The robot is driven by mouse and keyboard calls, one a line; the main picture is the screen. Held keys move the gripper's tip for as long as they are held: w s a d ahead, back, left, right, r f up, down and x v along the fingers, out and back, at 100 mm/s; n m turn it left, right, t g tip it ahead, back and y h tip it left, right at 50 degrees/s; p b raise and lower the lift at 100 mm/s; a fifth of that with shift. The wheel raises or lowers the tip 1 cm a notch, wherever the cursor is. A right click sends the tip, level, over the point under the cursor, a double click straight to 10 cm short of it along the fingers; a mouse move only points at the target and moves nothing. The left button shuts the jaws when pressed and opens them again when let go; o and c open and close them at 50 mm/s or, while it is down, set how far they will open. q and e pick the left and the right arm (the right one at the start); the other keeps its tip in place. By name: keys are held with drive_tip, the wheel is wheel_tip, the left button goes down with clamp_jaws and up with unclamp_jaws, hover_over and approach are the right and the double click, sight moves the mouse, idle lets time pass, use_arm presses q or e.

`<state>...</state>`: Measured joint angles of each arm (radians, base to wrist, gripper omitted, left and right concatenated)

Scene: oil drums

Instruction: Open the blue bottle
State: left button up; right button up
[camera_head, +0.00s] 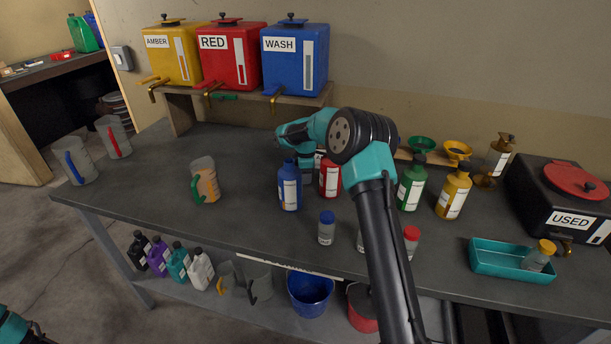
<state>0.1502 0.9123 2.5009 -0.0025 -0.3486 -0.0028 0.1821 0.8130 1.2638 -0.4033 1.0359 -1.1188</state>
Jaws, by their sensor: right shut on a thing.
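The blue bottle (290,192), with a white label, stands upright on the grey workbench (245,235) near its middle. My right arm reaches in from the lower right and bends over to the left. Its gripper (293,160) is at the top of the blue bottle and shut on it. The fingertips are largely hidden, so I cannot tell whether they hold the cap or the neck. Only a teal and dark piece of my left arm shows at the lower left corner; its gripper is not in view.
A red bottle (331,178) stands just right of the blue one, partly behind my arm. A blue-capped jar (326,230) stands in front. Green (411,187) and yellow (453,194) bottles stand to the right. A jug (205,182) stands left; bench around it is clear.

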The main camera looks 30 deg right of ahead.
drive_tip(key=shift+f, duration=0.1)
drive_tip(key=o, duration=1)
wheel_tip(320, 180, up, 12)
drive_tip(key=shift+r, duration=0.1)
idle(0.5)
wheel_tip(320, 180, down, 12)
drive_tip(key=shift+f, duration=0.15)
idle(0.5)
idle(0.3)
